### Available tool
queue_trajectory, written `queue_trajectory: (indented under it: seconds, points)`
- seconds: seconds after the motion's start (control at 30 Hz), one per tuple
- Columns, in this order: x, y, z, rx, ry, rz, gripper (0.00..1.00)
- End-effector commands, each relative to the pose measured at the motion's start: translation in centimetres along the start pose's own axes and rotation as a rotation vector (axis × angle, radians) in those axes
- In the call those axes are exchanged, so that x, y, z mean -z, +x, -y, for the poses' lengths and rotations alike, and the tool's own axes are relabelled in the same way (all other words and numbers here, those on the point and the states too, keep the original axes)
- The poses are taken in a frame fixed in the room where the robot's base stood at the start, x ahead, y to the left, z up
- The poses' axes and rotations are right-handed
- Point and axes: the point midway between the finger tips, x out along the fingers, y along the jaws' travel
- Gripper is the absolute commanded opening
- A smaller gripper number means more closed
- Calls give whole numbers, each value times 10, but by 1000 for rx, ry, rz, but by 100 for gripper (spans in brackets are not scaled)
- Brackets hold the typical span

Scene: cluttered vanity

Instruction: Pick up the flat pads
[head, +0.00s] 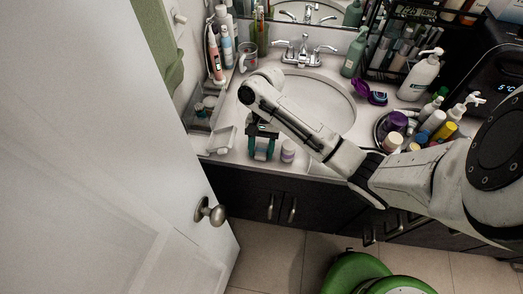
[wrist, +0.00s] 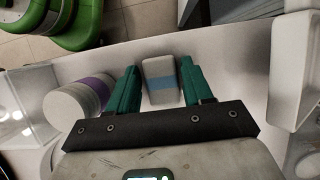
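My gripper (head: 261,155) points down at the counter's front edge, left of the sink. In the wrist view its teal fingers (wrist: 158,64) are open. A small white block with a blue band (wrist: 160,86) shows between them, with narrow gaps at its sides; I cannot tell whether the fingertips reach down beside it. A round white stack or jar with a purple band (wrist: 78,108) stands just left of the fingers there, and in the head view it is right of my gripper (head: 288,151). I cannot tell for certain which of these is the flat pads.
The sink basin (head: 325,100) lies behind my arm. A tray of bottles (head: 383,122) stands right of it. A clear box (wrist: 25,105) and a white holder (wrist: 298,65) flank the gripper in the wrist view. A white door (head: 110,190) stands at the left.

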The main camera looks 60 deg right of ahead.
Motion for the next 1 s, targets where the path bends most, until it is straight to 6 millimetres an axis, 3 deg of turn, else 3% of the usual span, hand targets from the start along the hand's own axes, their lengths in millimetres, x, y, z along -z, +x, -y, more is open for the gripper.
queue_trajectory:
  seconds: [0.07,0.4,0.77,1.0]
  points:
    - [0,0,0,0,0,0,42]
    - [0,0,0,0,0,0,10]
    - [-2,-5,0,1,-1,0,9]
    - [-12,-31,0,1,-2,-2,9]
